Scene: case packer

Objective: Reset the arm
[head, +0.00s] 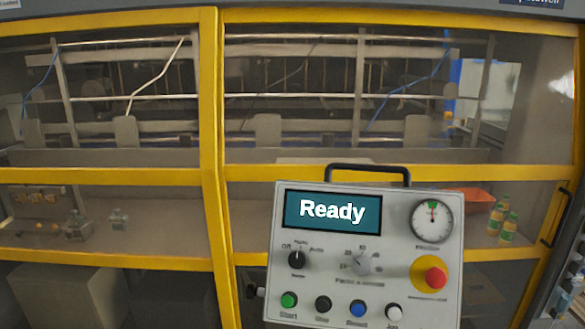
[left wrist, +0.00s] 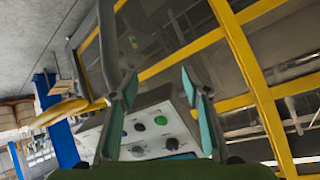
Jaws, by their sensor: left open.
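The control panel (head: 400,270) is a light grey box with a black handle on top, in the lower middle of the head view. Its screen (head: 332,210) reads "Ready". In the left wrist view, my left gripper (left wrist: 158,80) is open with teal pads. The control panel (left wrist: 155,125) shows beyond and between its fingers, with no clear contact. Neither gripper shows in the head view.
Yellow frames (head: 212,130) with clear panes close off the machine behind the panel. Inside, an orange bin (head: 467,198) and several green-and-yellow bottles (head: 503,222) stand at the right. A black door handle (head: 557,215) is at the far right.

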